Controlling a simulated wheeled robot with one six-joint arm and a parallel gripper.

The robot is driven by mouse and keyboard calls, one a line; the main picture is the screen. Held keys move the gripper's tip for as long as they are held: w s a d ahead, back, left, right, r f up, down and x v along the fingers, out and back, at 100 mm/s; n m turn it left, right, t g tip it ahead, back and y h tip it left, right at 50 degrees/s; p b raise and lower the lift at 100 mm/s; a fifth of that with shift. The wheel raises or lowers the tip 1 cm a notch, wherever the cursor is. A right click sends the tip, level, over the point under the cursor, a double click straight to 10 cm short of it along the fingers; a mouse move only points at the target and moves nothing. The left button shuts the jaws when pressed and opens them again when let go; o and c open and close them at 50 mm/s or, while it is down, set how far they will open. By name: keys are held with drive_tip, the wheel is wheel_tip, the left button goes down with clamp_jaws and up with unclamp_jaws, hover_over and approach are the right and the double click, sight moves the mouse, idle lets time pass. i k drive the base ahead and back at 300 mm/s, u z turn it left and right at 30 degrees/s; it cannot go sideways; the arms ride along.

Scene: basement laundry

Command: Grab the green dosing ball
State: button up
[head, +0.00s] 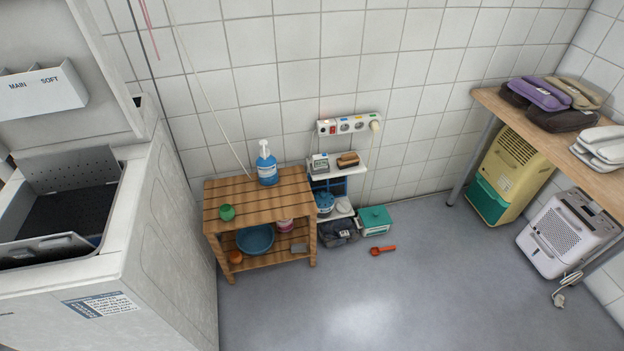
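The green dosing ball (227,212) is a small round green thing on the top of a slatted wooden stand (262,204). It sits near the stand's front left corner, with clear slats around it. My gripper does not show in the head view.
A washing machine (170,225) with an open lid stands left of the wooden stand. A small white shelf (347,171) stands close on its right. An orange scoop (383,250) and a green-lidded box (375,218) are on the floor. The floor in front is largely clear.

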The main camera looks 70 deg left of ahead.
sight(226, 212)
drive_tip(key=u, duration=0.95)
drive_tip(key=i, duration=1.35)
drive_tip(key=u, duration=3.55)
drive_tip(key=i, duration=0.5)
drive_tip(key=z, duration=0.05)
